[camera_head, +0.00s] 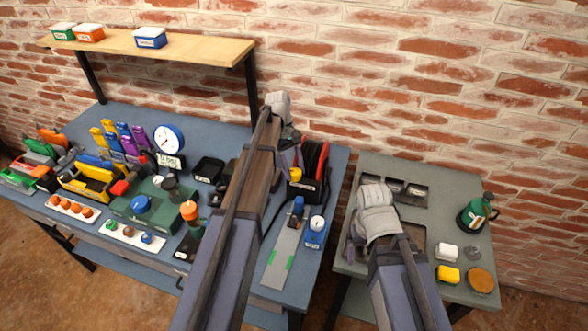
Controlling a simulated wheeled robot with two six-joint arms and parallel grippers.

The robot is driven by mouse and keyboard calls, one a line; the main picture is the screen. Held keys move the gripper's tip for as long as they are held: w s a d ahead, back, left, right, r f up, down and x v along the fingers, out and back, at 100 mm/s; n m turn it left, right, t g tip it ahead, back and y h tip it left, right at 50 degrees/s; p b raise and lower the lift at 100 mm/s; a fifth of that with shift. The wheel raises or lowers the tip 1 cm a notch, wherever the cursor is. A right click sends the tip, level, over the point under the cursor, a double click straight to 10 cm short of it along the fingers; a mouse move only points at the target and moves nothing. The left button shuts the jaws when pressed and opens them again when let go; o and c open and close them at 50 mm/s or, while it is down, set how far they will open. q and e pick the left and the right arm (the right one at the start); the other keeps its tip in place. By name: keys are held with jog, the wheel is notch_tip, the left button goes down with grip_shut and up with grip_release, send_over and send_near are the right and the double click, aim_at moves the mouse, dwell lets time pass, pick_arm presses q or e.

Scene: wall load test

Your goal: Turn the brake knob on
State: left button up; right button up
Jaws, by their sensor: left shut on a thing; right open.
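My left gripper (279,106) is near the back edge of the blue bench, in front of the brick wall. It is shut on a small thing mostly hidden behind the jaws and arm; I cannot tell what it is. A green box (128,216) on the bench carries a round blue knob (141,204). An orange-topped knob (189,211) stands to its right, on a dark base. No label shows which knob is the brake. Both are well left of and nearer than my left gripper. My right gripper (376,212) is open above the grey side table (440,185).
The blue bench (225,115) also holds a round white gauge (168,139), coloured clamps, a yellow tote (85,183), a red-and-black reel (314,165) and a grey plate (282,255). A wooden shelf (190,47) overhangs its back. A green jug (474,214) stands on the side table.

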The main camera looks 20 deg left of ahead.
pick_arm(q)
grip_shut()
jog(key=shift+m, duration=0.8)
jog(key=o, duration=0.7)
grip_release()
jog(key=shift+g, duration=0.3)
jog(key=shift+c, duration=0.2)
jog(key=shift+r, duration=0.1)
jog(key=p+v, duration=0.7)
jog(key=shift+r, duration=0.3)
jog(key=shift+w, duration=0.15)
